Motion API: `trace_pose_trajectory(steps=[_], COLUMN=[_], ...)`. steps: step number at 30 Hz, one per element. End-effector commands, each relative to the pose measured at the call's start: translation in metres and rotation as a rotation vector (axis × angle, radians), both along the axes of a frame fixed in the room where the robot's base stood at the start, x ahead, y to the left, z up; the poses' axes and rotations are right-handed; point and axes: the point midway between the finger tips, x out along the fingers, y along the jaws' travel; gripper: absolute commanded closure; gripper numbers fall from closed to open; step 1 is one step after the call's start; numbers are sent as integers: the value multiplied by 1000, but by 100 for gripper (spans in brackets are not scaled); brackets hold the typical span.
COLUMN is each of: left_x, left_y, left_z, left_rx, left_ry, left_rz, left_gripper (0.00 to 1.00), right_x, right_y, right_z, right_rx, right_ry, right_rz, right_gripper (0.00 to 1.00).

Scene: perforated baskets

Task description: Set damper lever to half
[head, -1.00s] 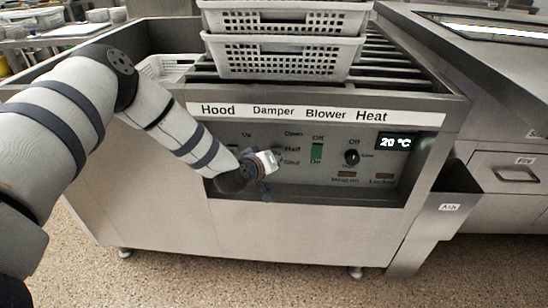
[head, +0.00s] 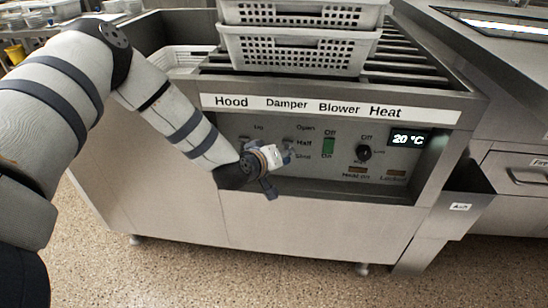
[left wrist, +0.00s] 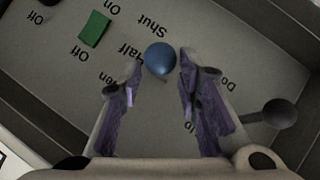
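The damper lever's blue ball knob (left wrist: 160,58) stands out from the grey panel, close to the "Half" label in the left wrist view, where the panel appears upside down. I cannot tell its exact setting from this angle. My left gripper (left wrist: 158,75) is open, with one purple-padded finger on each side of the knob. The knob sits level with or just past the fingertips, and I see no clear contact. In the head view my left gripper (head: 277,165) is in front of the damper labels and hides most of the lever. My right gripper is not in view.
The hood lever's dark knob (left wrist: 280,113) is to the right in the wrist view. The green blower switch (head: 328,147) and heat knob (head: 364,152) are right of my gripper. The panel is recessed under a label strip (head: 330,107). White baskets (head: 300,52) stand above.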

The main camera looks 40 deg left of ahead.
Motion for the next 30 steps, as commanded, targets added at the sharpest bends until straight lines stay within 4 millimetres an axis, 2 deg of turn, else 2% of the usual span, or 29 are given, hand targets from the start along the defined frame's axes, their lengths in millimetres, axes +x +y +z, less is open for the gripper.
trace_pose_trajectory(steps=[3, 6, 10, 14, 26, 29, 30], left_x=[-29, -49, -65, -71, -72, -96, -116], left_y=[-6, -10, -12, -13, -16, -40, -56], left_z=[17, 27, 36, 38, 36, 17, 3], left_rx=[-4, -5, -2, -2, 1, 18, 30], left_ry=[-1, 0, 0, 1, 12, 124, 208], left_rz=[0, 0, -1, -1, -9, -90, -148], left_gripper=[69, 69, 69, 69, 69, 69, 69], right_x=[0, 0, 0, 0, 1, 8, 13], right_y=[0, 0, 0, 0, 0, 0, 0], right_z=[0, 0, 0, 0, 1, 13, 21], right_rx=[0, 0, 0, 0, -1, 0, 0], right_ry=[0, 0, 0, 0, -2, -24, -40], right_rz=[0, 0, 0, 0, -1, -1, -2], right_gripper=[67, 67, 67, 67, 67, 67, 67])
